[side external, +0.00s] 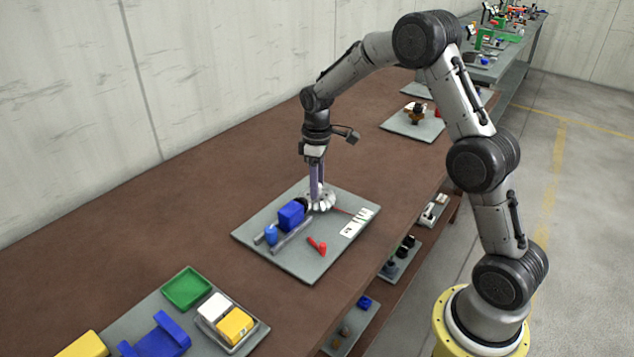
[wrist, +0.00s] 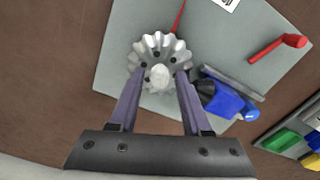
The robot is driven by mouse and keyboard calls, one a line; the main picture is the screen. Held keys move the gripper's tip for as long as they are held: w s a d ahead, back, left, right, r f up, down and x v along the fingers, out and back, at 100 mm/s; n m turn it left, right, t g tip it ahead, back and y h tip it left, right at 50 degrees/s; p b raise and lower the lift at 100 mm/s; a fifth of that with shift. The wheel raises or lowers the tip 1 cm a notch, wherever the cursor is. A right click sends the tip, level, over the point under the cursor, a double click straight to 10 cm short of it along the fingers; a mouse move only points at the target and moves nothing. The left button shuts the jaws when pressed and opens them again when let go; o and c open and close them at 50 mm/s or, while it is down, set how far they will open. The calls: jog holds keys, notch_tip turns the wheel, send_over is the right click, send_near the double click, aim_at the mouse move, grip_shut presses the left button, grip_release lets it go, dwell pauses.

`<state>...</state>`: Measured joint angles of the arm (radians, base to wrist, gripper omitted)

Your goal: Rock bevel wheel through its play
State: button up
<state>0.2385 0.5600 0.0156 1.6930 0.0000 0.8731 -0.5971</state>
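The bevel wheel (side external: 322,203) is a pale toothed wheel beside the blue block (side external: 291,215) on the grey board. In the wrist view the bevel wheel (wrist: 178,50) faces the camera, with dark holes around a rounded white hub (wrist: 159,77). My gripper (side external: 316,188) points straight down at the wheel. In the wrist view my gripper (wrist: 160,73) has one purple finger on each side of the hub, tips over the wheel's face. The fingers are apart; whether they touch the hub is not clear.
The grey board (side external: 312,265) also bears a red handle (side external: 317,246), a white marked plate (side external: 355,222), a thin red pointer (side external: 342,211) and grey rails (side external: 292,236). A tray with coloured bins (side external: 187,287) stands front left. Brown bench top (side external: 190,200) is clear behind.

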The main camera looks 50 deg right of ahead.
grip_shut()
jog(key=shift+m, duration=0.7)
jog(key=shift+o, duration=1.3)
grip_release()
jog(key=shift+r, duration=0.1)
notch_tip(320, 180, up, 14)
